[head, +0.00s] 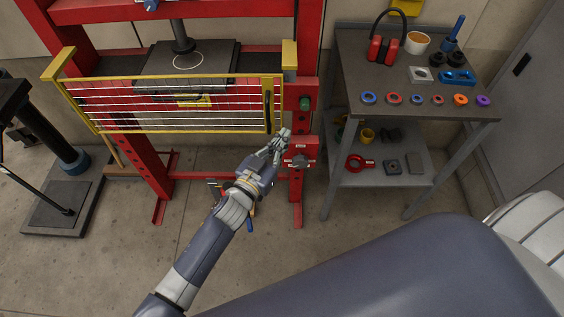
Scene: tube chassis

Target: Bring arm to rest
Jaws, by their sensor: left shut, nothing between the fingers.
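My left arm comes in from the lower left. Its gripper (282,137) is shut and empty, in front of the right post of a red press frame (306,60). It is beside a red box with a grey knob (300,161) and close below the lower right corner of the yellow-framed guard (176,104). I cannot tell if it touches either. My right gripper is not in view; a large blue-grey arm link of mine crosses the lower right.
A grey workbench (400,70) at the right holds several coloured rings, red ear defenders (385,49) and a blue block (456,78). Its lower shelf (395,186) holds a red tool and other parts. A dark stand (60,205) is at the left. Concrete floor (110,265) is free in front.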

